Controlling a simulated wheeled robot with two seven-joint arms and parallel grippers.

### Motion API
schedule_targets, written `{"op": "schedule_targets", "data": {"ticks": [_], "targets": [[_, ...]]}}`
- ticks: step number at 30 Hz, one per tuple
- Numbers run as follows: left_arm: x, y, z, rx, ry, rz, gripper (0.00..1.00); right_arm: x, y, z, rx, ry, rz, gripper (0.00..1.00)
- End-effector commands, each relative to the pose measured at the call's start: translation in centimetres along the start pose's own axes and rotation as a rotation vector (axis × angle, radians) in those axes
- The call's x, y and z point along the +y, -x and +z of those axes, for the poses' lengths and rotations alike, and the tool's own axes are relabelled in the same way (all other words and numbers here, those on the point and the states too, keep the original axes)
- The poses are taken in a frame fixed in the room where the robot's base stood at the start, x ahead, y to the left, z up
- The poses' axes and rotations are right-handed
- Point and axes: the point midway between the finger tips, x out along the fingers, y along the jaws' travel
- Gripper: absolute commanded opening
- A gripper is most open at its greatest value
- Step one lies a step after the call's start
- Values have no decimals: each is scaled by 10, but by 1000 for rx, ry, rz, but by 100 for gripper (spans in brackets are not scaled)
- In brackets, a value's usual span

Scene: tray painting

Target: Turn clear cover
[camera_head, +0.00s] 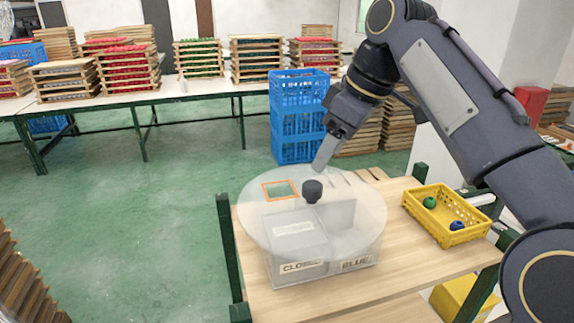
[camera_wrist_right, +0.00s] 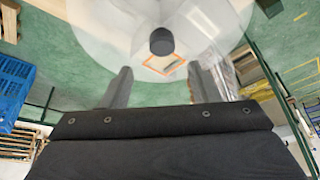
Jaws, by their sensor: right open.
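The clear cover (camera_head: 258,235) is a round see-through disc lying over a divided box (camera_head: 302,268) on the wooden table. It has a black knob (camera_head: 312,190) at its middle and an orange-framed square opening (camera_head: 280,190) at its back left. Labels on the box front read "BLUE" and what looks like "CLO...", partly unclear. My right gripper (camera_head: 322,165) is just behind and above the knob, its fingers pointing down. In the right wrist view the open fingers (camera_wrist_right: 160,88) stand apart, and the knob (camera_wrist_right: 161,41) shows beyond them, ungripped. My left gripper is not in view.
A yellow basket (camera_head: 444,215) with a green ball (camera_head: 429,202) and a blue ball (camera_head: 457,225) stands at the table's right. Blue crates (camera_head: 298,120) are stacked behind the table. Green floor lies open to the left.

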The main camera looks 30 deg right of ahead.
Motion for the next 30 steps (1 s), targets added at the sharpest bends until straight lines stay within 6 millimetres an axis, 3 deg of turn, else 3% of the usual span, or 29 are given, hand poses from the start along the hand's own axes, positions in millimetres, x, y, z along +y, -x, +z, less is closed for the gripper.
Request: {"op": "schedule_targets", "data": {"ticks": [4,16,27,30], "targets": [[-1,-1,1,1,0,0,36,1,-9,0,-1,3,1,55],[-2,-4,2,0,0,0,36,0,-67,0,1,2,1,55],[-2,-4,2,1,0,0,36,1,-76,0,3,2,2,55],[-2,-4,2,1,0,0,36,1,-76,0,3,2,2,45]]}}
